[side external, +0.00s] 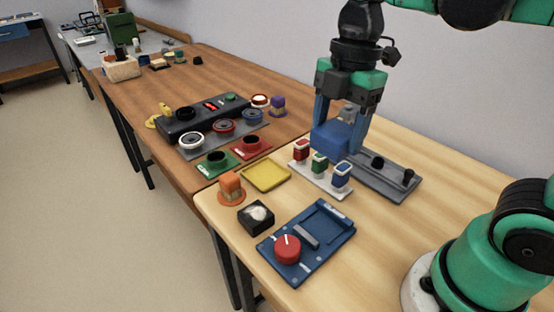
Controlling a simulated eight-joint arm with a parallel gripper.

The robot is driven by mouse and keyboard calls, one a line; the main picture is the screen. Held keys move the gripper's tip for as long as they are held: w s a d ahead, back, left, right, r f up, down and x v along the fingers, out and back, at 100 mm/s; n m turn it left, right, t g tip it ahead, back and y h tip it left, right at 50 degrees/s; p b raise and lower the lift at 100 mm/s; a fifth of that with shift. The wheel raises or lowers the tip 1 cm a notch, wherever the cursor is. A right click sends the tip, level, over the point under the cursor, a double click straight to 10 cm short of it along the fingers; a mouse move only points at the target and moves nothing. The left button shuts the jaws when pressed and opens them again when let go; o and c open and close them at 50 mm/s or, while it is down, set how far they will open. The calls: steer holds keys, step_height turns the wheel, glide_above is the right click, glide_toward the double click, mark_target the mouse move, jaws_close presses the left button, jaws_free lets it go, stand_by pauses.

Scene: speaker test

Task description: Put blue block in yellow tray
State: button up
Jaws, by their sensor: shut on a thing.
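My gripper (341,136) is shut on a blue block (333,136) and holds it in the air, above and behind the white strip with coloured pieces. The fingers are blue too, so the block's edges are hard to tell from them. The yellow tray (266,174) is a flat square with a raised rim, on the near light wooden table, to the left of and below my gripper in the picture. It looks empty.
The white strip (318,180) with red, green and blue pieces stands between gripper and tray. A grey rail (384,178) with black knobs lies at right. An orange block (231,186), a black box (256,217) and a blue panel (325,229) lie in front.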

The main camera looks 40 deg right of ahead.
step_height(320, 180, up, 2)
steer(key=shift+r, duration=0.1)
steer(key=shift+w+r, duration=0.15)
steer(key=shift+w, duration=0.4)
steer(key=w+f, duration=0.5)
steer(key=w, duration=0.5)
glide_above(264, 175)
step_height(264, 175, down, 8)
steer(key=shift+d+f, duration=0.25)
steer(key=shift+f, duration=3.3)
steer(key=shift+f, duration=0.2)
